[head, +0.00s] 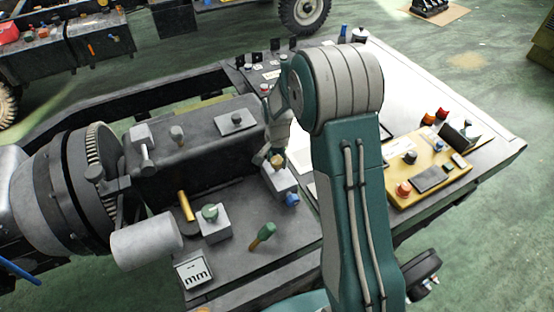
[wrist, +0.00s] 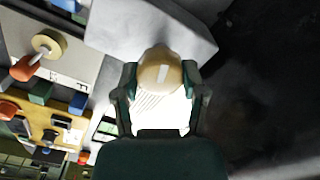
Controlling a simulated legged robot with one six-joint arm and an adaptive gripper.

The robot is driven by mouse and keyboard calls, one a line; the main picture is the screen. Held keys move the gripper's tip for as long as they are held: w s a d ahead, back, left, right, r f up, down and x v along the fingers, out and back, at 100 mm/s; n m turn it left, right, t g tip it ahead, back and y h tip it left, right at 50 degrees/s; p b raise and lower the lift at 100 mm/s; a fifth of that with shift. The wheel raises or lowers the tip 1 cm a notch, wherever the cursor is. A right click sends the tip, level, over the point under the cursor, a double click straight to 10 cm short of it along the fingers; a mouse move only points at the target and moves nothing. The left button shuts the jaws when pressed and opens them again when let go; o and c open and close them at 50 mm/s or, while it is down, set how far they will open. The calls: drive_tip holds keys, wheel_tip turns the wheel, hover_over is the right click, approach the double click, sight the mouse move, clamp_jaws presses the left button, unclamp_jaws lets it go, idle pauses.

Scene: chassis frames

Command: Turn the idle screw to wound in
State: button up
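A round brass knob with a pale slot mark, which I take to be the idle screw (wrist: 160,72), shows in the wrist view against a grey block (wrist: 150,28). In the head view the brass knob (head: 277,161) sits on top of the grey block (head: 281,181), which also has a blue knob on its side. My gripper (wrist: 160,80) has one finger on each side of the brass knob, and both tips seem to touch it. In the head view my gripper (head: 270,152) is over the block, partly hidden by the arm.
A yellow tray (head: 400,197) with knobs and a dark panel lies right of my arm. A green-handled tool (head: 262,236), another grey block (head: 213,224) with a green knob, and an "mm" card (head: 194,271) are nearer. A large drum (head: 75,185) stands left.

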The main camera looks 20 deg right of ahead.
sight(277, 159)
drive_tip(key=shift+m, duration=0.3)
drive_tip(key=m, duration=0.3)
drive_tip(key=shift+m, duration=2)
drive_tip(key=o, duration=1.1)
drive_tip(key=shift+f, duration=0.1)
drive_tip(key=shift+o, duration=0.2)
drive_tip(key=shift+a, duration=0.1)
wheel_tip(277, 159, up, 12)
